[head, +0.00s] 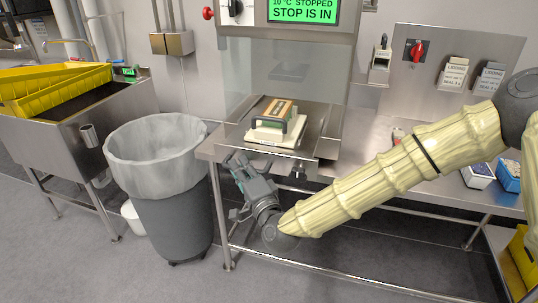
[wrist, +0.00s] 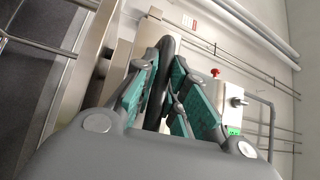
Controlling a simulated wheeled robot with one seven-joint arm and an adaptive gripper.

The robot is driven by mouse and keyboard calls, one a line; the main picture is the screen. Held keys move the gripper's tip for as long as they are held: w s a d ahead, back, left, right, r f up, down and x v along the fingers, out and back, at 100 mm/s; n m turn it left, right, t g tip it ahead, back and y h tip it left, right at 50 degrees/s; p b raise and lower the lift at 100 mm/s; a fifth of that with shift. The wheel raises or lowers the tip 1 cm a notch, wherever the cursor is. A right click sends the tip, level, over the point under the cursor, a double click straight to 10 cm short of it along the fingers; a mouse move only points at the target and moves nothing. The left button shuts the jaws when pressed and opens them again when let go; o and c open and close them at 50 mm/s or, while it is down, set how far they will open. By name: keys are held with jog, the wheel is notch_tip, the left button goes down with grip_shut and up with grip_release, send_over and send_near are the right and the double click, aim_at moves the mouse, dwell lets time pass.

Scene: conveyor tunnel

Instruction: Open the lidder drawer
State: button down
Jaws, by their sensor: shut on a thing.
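The lidder's drawer (head: 318,143) is a metal tray at the front of the machine, under a clear guard. A cream block (head: 268,133) with a brown top and a dark bow-shaped part sits on it. My gripper (head: 236,162) is at the drawer's front left, below its level. In the wrist view my gripper (wrist: 166,85) has its teal-padded fingers closed around a dark, curved bar (wrist: 163,80), which looks like the drawer's handle. The head view does not show the grip clearly. How far the drawer stands out cannot be told.
A lined grey bin (head: 165,190) stands left of the steel table (head: 215,150). A sink (head: 85,115) with yellow crates (head: 55,85) is further left. Floor in front is clear.

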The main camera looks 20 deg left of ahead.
jog(key=s, duration=0.6)
jog(key=shift+s+d, duration=0.15)
jog(key=shift+d, duration=0.25)
jog(key=c, duration=1.5)
grip_release()
jog(key=shift+o, duration=0.2)
jog(key=v, duration=1.2)
